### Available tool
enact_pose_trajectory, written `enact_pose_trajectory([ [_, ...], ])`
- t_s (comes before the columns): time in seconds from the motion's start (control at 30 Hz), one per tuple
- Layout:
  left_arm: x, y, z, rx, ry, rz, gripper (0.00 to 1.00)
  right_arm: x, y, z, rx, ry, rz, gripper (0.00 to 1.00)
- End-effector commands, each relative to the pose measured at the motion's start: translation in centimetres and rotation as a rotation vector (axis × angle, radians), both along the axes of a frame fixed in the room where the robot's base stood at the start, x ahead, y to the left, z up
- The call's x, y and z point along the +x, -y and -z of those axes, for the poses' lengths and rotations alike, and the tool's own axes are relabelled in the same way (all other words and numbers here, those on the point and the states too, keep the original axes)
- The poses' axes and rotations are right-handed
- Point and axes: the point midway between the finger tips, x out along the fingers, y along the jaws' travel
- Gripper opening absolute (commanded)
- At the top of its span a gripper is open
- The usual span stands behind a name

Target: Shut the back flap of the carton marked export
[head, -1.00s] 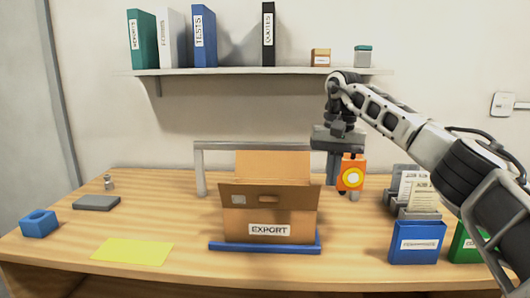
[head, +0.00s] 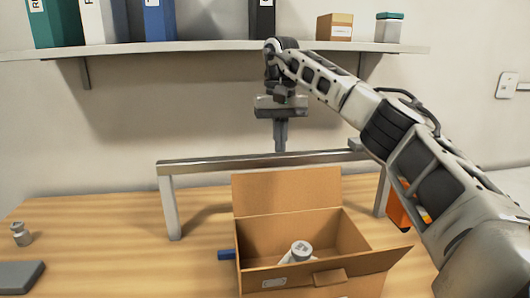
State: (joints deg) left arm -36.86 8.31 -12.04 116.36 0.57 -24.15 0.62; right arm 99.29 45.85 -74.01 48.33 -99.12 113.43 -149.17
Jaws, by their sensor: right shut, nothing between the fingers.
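The open brown carton (head: 252,258) stands in the lower middle of the head view. Its back flap (head: 287,192) stands up, leaning slightly back. Its front flap (head: 368,264) sticks outward. The export label is outside the frame now; it showed on the front earlier. A pale item with a round top (head: 301,249) is inside. My right gripper (head: 280,148) points down, fingers together and empty, above the back flap in the picture and apart from it. My left gripper is not in view.
A grey metal rail on posts (head: 220,165) spans the table behind the carton. A shelf (head: 220,46) with binders and small boxes is above. A blue base edge (head: 227,254) shows beside the carton. A metal weight (head: 20,234) and grey slab (head: 18,276) are left; table between is clear.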

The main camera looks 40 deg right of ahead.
Motion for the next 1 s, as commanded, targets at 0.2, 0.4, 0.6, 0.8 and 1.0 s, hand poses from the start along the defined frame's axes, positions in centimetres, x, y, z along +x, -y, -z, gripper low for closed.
enact_pose_trajectory([
  [0.2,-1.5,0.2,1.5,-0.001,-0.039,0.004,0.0,-0.3,0.0,4.2,0.001,-0.005,0.0,0.0],
  [0.4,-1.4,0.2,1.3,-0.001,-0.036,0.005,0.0,-0.4,-0.1,7.3,0.0,-0.004,0.001,0.0],
  [0.6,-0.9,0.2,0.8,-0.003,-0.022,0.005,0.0,-0.4,-0.2,8.9,0.001,-0.002,0.0,0.0],
  [0.8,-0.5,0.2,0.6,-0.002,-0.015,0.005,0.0,-0.4,-0.2,9.1,0.0,-0.001,0.0,0.0],
  [1.0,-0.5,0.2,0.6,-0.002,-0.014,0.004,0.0,-0.4,-0.3,9.1,0.0,0.0,-0.001,0.0],
])
